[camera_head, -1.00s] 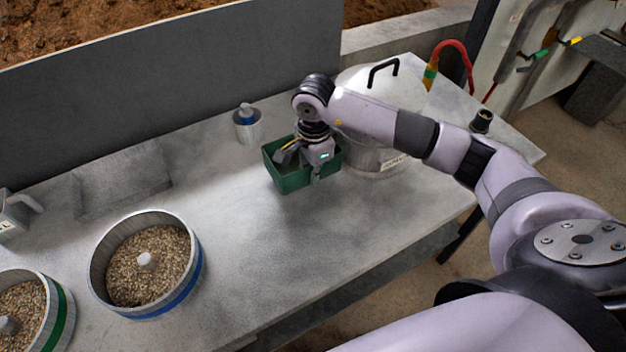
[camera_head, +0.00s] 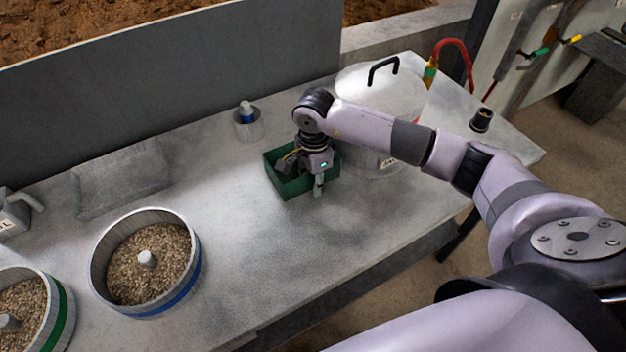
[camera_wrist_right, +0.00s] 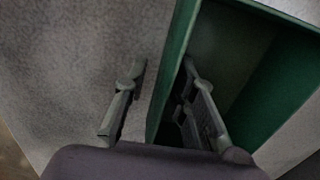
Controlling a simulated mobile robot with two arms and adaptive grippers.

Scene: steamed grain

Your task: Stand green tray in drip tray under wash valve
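The green tray (camera_head: 292,190) is an open box on the grey table, in front of the big lidded pot. It also fills the right of the right wrist view (camera_wrist_right: 270,92). My right gripper (camera_head: 305,179) is at its near wall. In the right wrist view the gripper (camera_wrist_right: 163,72) is open, with one finger outside the tray wall and one inside. A gap shows between the outer finger and the wall. My left gripper is not in view. Pipes with a green valve handle (camera_head: 541,52) and a yellow one (camera_head: 575,39) are at the upper right. I cannot clearly identify the drip tray.
A lidded metal pot (camera_head: 405,95) stands close behind the tray. The table's middle is clear.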

